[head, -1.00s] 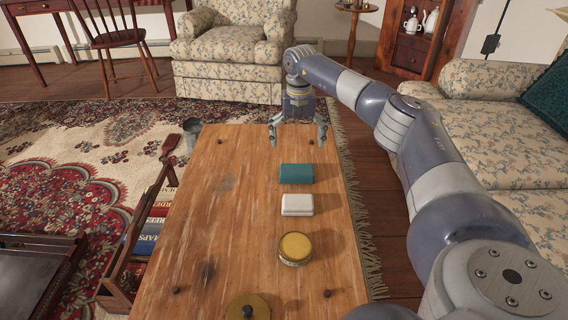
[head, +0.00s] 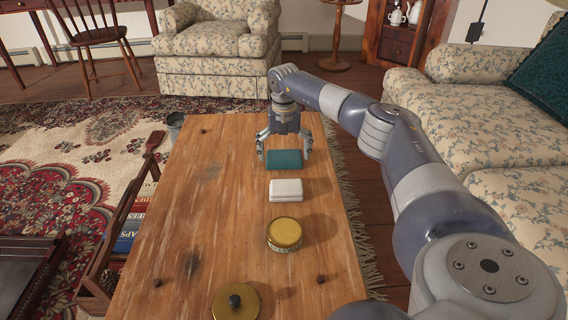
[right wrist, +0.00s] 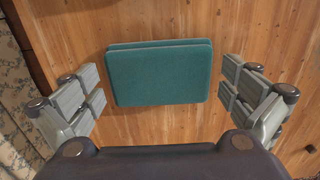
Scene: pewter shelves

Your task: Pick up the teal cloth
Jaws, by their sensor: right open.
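The teal cloth (head: 284,160) is a folded rectangular block lying on the wooden table (head: 215,200), toward its far end. In the right wrist view the cloth (right wrist: 160,75) lies between the two spread fingers, with a gap on each side. My right gripper (head: 284,150) is open, pointing down over the far side of the cloth, its fingers to the left and right of it. The right gripper (right wrist: 163,95) holds nothing. My left gripper is not in view.
A white block (head: 286,190), a round yellow tin (head: 285,233) and a brass lid with a dark knob (head: 236,303) stand in a row nearer me. The left half of the table is mostly clear. A floral sofa (head: 450,110) is at the right.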

